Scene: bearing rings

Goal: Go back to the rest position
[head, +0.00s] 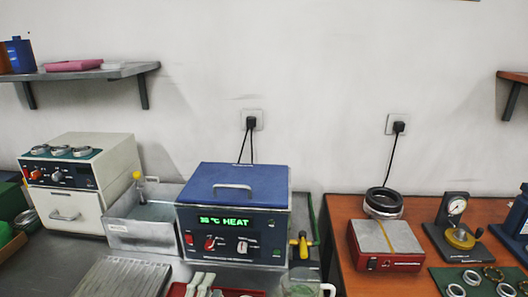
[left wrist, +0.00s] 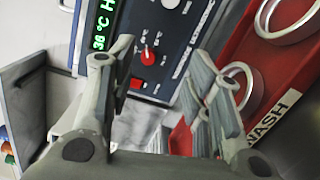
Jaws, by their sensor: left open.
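My left gripper (head: 203,284) is low in the head view, in front of the blue-lidded heater (head: 233,217). In the left wrist view the gripper (left wrist: 165,65) has its fingers spread, with nothing held between them. Beyond the fingers are the heater's dark panel (left wrist: 165,45), its red knob and its green display. A red tray (left wrist: 268,68) marked "WASH" lies to the right of the fingers, with metal rings (left wrist: 290,18) in it. My right gripper is not in view.
A white oven (head: 75,185) and a metal basin (head: 140,222) stand left of the heater. A ribbed metal tray (head: 122,279) lies in front. On the orange table (head: 345,213) are a red-based plate device (head: 385,246), a dial gauge stand (head: 455,228) and a green mat with rings.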

